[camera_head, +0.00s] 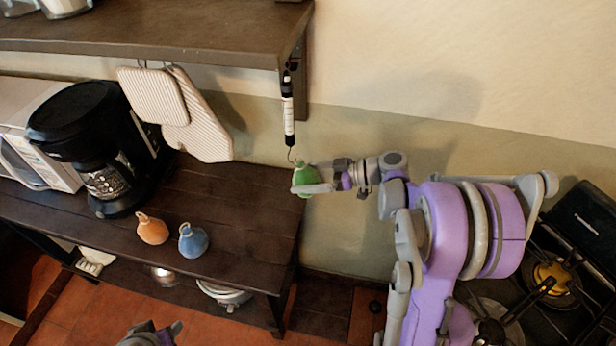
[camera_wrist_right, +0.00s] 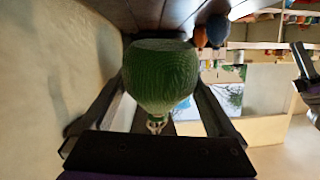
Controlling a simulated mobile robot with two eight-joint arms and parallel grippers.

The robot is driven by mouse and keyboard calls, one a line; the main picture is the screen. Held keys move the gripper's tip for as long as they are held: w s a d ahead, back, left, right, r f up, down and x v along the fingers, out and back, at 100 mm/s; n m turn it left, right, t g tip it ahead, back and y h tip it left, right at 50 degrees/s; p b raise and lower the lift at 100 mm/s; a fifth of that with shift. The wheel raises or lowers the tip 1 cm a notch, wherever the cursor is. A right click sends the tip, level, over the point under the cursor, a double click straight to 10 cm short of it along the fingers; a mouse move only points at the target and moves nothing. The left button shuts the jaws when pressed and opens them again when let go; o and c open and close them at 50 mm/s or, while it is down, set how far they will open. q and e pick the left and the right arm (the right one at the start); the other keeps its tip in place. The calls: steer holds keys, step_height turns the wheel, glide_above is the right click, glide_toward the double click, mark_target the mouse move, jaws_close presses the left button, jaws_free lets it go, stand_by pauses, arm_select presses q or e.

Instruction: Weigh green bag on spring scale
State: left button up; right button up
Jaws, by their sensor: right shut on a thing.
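The green bag (camera_head: 304,174) is held above the right end of the wooden table, just below the spring scale (camera_head: 288,112). The scale is a black and white tube hanging upright under the shelf's right end, with a thin hook (camera_head: 291,155) at its bottom. My right gripper (camera_head: 312,188) is shut on the bag. In the right wrist view the bag (camera_wrist_right: 160,75) fills the space between the fingers. The bag's top is close to the hook; I cannot tell whether they are joined. My left gripper (camera_head: 154,335) is partly visible at the bottom edge.
An orange bag (camera_head: 152,228) and a blue bag (camera_head: 193,240) stand on the table (camera_head: 245,225). A black coffee maker (camera_head: 90,140) and a microwave (camera_head: 22,125) are at the left. Boards (camera_head: 200,140) hang under the shelf (camera_head: 180,35). A stove (camera_head: 560,280) is at the right.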

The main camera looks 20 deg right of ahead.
steer(key=shift+w+a, duration=0.1)
steer(key=shift+a, duration=0.05)
steer(key=shift+f, duration=0.1)
steer(key=shift+w+a+f+b, duration=0.2)
steer(key=shift+f+b, duration=0.1)
steer(key=shift+f, duration=0.1)
stand_by(0.4)
steer(key=shift+f, duration=0.2)
steer(key=shift+a+f+b, duration=0.1)
steer(key=shift+f+b, duration=0.25)
steer(key=shift+w, duration=0.1)
